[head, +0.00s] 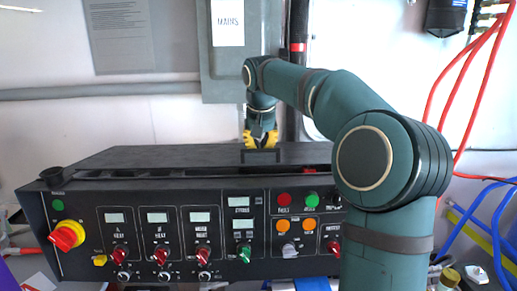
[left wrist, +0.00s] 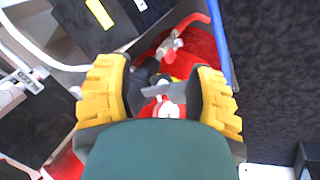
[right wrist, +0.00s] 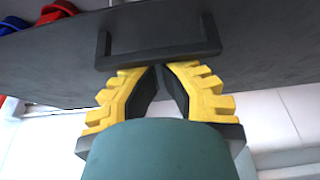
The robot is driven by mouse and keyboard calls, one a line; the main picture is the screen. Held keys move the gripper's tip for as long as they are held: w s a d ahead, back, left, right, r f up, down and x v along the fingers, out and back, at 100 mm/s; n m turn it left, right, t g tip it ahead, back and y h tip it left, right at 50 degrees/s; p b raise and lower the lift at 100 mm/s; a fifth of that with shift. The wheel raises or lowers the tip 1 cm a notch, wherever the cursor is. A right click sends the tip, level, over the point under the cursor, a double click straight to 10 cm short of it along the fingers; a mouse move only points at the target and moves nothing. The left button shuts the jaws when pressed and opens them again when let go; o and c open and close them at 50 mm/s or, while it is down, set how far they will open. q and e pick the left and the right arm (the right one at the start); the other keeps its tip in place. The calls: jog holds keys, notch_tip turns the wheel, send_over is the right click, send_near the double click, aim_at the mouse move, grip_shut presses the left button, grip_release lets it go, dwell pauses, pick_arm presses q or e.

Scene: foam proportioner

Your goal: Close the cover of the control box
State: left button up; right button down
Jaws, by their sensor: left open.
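The control box (head: 150,235) is a wide black console with displays, knobs and lamps on its front. Its dark cover (head: 140,157) lies low over the top; a gap shows along its front edge. A black bracket handle (head: 262,157) stands on the cover and shows large in the right wrist view (right wrist: 160,50). My right gripper (head: 261,138) is at the handle, its yellow fingers drawn together at the tips (right wrist: 162,70). Whether it touches the handle is unclear. My left gripper (left wrist: 160,85) is open, outside the head view, with no held object visible between its fingers.
A grey MAINS box (head: 235,75) and a horizontal pipe (head: 120,91) are on the wall behind. Red hoses (head: 460,75) and blue hoses (head: 480,225) are at the right. Red parts with a metal fitting (left wrist: 170,45) lie beyond the left gripper.

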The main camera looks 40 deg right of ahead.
aim_at(261, 164)
jog(key=shift+s+a+r+b, duration=0.2)
jog(key=shift+s+a+b, duration=0.1)
jog(key=shift+s+a, duration=0.7)
jog(key=shift+s+a+r+b, duration=0.25)
jog(key=shift+s+a, duration=0.55)
jog(key=shift+s, duration=0.3)
jog(key=v, duration=1.2)
jog(key=shift+w+d, duration=0.1)
jog(key=shift+d, duration=0.05)
